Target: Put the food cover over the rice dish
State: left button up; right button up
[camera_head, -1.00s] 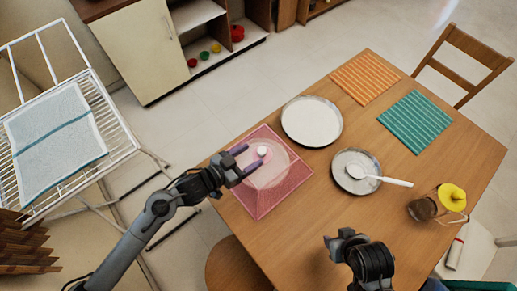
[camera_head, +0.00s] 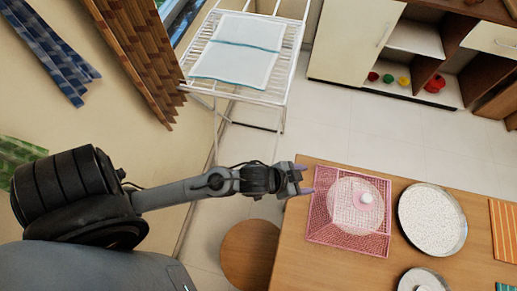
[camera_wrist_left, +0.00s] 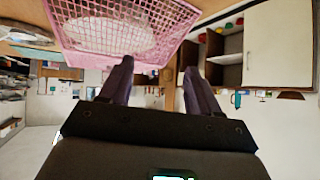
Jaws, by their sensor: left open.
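The food cover (camera_head: 326,222), a pink mesh cover with a square base, a paler round part and a white knob on top, sits at the table's left end. The rice dish (camera_head: 432,218), a round dish filled with white grains, stands uncovered to its right. My left gripper (camera_head: 305,179) is open and empty, just off the cover's upper left corner. In the left wrist view, the fingers (camera_wrist_left: 158,68) are spread, with the cover (camera_wrist_left: 172,45) beyond their tips. My right gripper is out of view.
A smaller dish (camera_head: 424,281) is cut off at the bottom edge. An orange striped mat (camera_head: 503,230) lies right of the rice dish. A round wooden stool top (camera_head: 248,255) is beside the table's left edge. A white rack (camera_head: 240,90) stands behind.

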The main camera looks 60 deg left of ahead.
pick_arm(q)
jog(key=s+a+f+n+g+y, duration=0.1)
jog(key=s+a+g, duration=0.2)
jog(key=s, duration=0.3)
jog(key=s+a+f+n+g+y, duration=0.1)
jog(key=s+a+f+g, duration=0.1)
jog(key=s, duration=0.5)
jog(key=shift+s+a+n+g+y, duration=0.3)
jog(key=shift+a+n+g+y, duration=0.15)
jog(key=shift+a, duration=0.45)
jog(key=shift+r, duration=0.15)
